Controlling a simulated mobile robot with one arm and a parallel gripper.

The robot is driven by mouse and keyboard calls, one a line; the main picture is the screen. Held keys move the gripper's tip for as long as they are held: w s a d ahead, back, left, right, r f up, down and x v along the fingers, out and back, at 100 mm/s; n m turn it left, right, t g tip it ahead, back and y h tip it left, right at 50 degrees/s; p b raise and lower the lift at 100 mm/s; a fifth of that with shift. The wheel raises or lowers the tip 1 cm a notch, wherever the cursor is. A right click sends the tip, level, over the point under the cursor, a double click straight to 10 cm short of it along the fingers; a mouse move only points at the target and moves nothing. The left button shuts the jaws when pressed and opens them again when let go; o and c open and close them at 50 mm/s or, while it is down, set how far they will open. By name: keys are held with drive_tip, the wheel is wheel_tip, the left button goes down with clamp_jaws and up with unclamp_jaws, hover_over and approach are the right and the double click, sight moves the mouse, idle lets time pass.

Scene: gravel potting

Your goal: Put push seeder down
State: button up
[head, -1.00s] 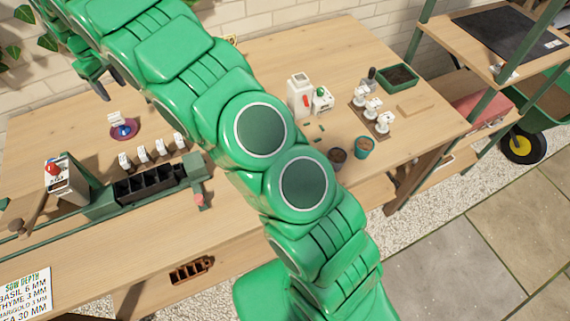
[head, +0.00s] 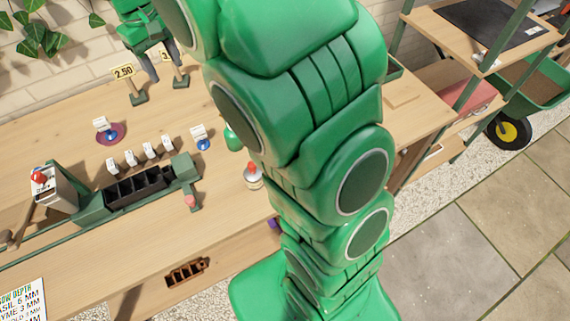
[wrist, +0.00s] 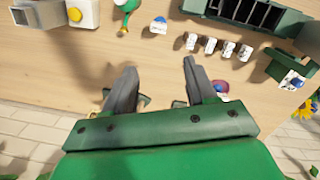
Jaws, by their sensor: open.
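My gripper (head: 163,65) is raised over the back of the bench in the head view. In the wrist view its fingers (wrist: 155,70) are apart with nothing held between them. No thing is clearly recognisable as the push seeder. A similar blue-based item (head: 202,141) stands on the bare bench further right.
A black cell tray (head: 138,188) lies on the bench (head: 60,155), with several white-tagged items (head: 147,150) behind it. A red-and-white bottle (head: 252,176) is beside my arm.

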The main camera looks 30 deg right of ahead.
drive_tip(key=s+d+m, duration=0.1)
drive_tip(key=s+d, duration=0.2)
drive_tip(key=s, duration=0.8)
drive_tip(key=s+d+f+m, duration=0.1)
drive_tip(key=s+d, duration=0.3)
drive_tip(key=s, duration=0.8)
drive_tip(key=s+d+m+g, duration=0.1)
drive_tip(key=s+d, duration=0.3)
drive_tip(key=s, duration=0.8)
drive_tip(key=shift+s+f+m+y, duration=0.25)
drive_tip(key=shift+f+m+y, duration=0.15)
drive_tip(key=shift+m, duration=0.1)
